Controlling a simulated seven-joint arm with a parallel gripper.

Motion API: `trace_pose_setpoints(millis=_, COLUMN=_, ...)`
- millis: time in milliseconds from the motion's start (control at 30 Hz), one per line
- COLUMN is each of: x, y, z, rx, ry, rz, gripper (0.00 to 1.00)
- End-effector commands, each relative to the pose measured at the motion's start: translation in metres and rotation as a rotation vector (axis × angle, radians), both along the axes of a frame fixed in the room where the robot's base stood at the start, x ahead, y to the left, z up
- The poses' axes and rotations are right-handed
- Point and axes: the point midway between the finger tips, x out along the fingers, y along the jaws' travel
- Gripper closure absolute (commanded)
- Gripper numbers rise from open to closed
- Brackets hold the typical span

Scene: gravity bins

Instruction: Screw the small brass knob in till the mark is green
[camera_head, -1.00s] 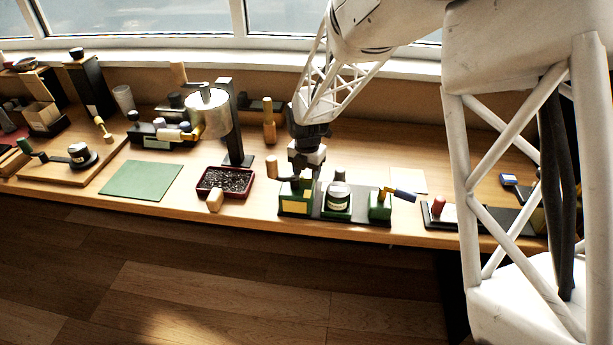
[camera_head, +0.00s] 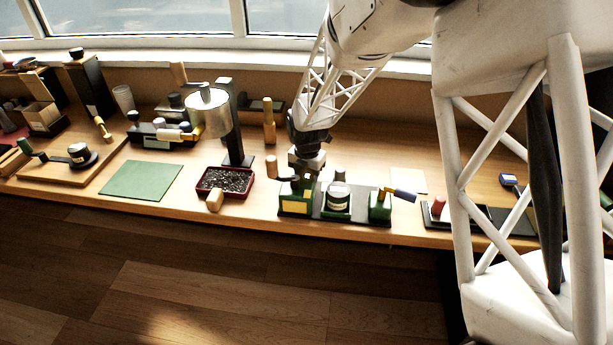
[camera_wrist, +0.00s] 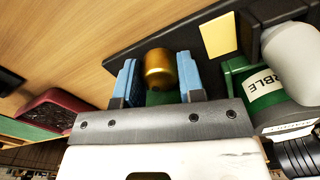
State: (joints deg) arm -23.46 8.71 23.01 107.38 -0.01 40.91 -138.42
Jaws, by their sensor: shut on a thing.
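The small brass knob (camera_wrist: 158,70) sits between the two blue finger pads of my gripper (camera_wrist: 158,80) in the wrist view, over a green block. In the head view my gripper (camera_head: 303,177) is down at the top of the left green block (camera_head: 295,203), and the knob is hard to make out there. My gripper is shut on the knob. The green block carries a yellow label (camera_head: 294,208) on its front. A pale yellow patch (camera_wrist: 218,36) shows beyond the knob in the wrist view. I see no mark that is clearly green.
A dark red tray (camera_head: 246,194) lies left.

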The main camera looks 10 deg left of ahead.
Motion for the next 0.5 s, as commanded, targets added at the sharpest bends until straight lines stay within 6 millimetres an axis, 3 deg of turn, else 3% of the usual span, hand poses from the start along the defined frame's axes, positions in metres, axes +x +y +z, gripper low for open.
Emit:
trace_pose_setpoints(millis=233, x=0.0002, y=0.0003, z=0.0004, rx=0.001, ry=-0.001, rz=-0.052, gripper=0.97)
trace_pose_setpoints(millis=500, x=0.0006, y=0.0006, z=0.0010, rx=0.002, ry=-0.002, rz=-0.248, gripper=0.97)
